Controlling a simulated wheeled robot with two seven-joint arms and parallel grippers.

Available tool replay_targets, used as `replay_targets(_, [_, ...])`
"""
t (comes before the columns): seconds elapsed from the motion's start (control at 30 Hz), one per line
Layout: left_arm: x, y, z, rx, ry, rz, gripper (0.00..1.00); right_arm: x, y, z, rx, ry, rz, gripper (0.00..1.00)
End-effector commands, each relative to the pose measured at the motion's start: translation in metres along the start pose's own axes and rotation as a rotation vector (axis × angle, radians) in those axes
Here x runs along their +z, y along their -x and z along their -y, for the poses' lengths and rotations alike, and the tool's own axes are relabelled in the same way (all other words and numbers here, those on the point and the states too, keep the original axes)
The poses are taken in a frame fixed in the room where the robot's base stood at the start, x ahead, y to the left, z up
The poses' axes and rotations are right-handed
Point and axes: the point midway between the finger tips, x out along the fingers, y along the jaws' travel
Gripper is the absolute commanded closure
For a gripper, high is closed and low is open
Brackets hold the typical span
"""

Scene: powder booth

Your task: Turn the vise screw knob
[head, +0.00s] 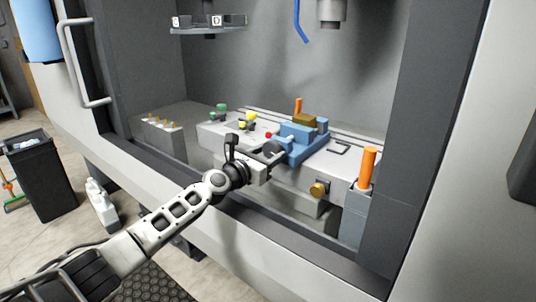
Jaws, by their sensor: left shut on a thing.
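A blue vise (306,148) sits on the grey machine table inside the booth, with a brownish block (305,120) on its top. The dark round vise screw knob (272,147) is at the vise's near left end. My left gripper (278,158) reaches in from the lower left and is shut on the knob. Its fingers and the knob partly cover each other, so the exact contact is hard to see. My right gripper is not in view.
Small green and yellow parts stand left of the vise. A spindle (331,12) and blue hose (299,22) hang above. The booth's frame borders the opening.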

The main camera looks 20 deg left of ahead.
Motion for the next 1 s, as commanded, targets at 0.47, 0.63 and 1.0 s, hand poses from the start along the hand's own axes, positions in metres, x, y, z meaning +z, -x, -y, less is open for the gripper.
replay_targets(0.47, [-0.0015, 0.0002, -0.0006, 0.0, -0.276, 0.0, 0.73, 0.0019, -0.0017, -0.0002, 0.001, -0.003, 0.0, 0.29])
replay_targets(0.63, [-0.0019, 0.0002, -0.001, -0.001, -0.438, -0.001, 0.73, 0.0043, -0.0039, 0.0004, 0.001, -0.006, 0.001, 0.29])
replay_targets(1.0, [-0.0022, 0.0003, -0.0026, -0.001, -0.793, -0.001, 0.73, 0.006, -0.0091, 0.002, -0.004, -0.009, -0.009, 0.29])
